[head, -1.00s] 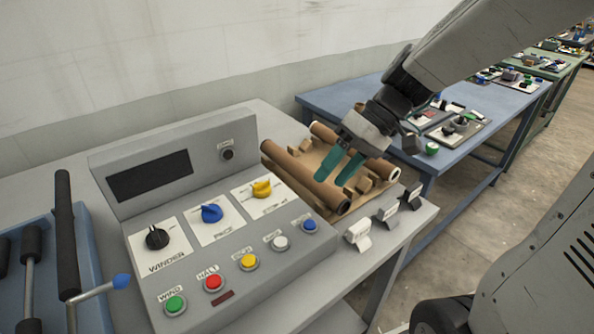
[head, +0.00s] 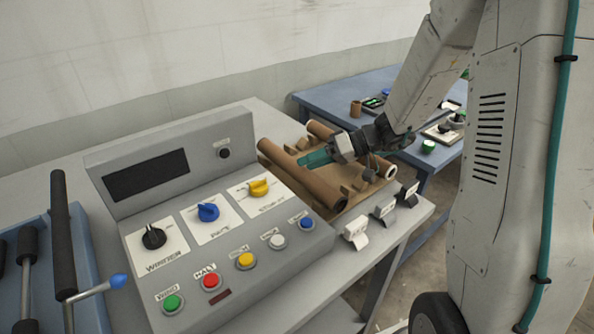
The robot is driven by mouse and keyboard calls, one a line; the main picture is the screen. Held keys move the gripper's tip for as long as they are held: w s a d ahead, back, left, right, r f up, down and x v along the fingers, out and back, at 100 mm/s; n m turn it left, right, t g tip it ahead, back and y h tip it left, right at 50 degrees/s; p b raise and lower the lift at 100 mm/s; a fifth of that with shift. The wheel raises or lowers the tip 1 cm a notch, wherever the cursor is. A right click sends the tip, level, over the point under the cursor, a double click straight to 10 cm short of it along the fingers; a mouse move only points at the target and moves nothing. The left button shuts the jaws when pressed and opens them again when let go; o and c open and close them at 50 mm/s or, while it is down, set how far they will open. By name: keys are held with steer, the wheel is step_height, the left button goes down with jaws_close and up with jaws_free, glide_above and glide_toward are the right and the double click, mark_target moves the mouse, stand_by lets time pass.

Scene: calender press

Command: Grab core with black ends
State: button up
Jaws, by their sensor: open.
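Brown cardboard cores lie on a wooden rack (head: 356,186) behind the control box. The nearest core (head: 300,176) runs from upper left to lower right, and its lower right end looks dark. A second core (head: 320,131) lies farther back, partly hidden by my gripper, and its right end shows a pale rim. Which core has black ends on both sides I cannot tell for sure. My gripper (head: 312,159) has teal fingers, open and empty, pointing left over the rack just behind the nearest core. Whether the fingers touch it I cannot tell.
The grey control box (head: 205,220) with knobs and buttons stands in front left of the rack. Small label stands (head: 384,210) line the bench's right edge. A blue table (head: 345,92) stands behind. A blue tray with black rollers (head: 62,235) is at far left.

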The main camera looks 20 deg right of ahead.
steer(key=shift+x, duration=1.3)
steer(key=c, duration=0.7)
steer(key=shift+o, duration=0.2)
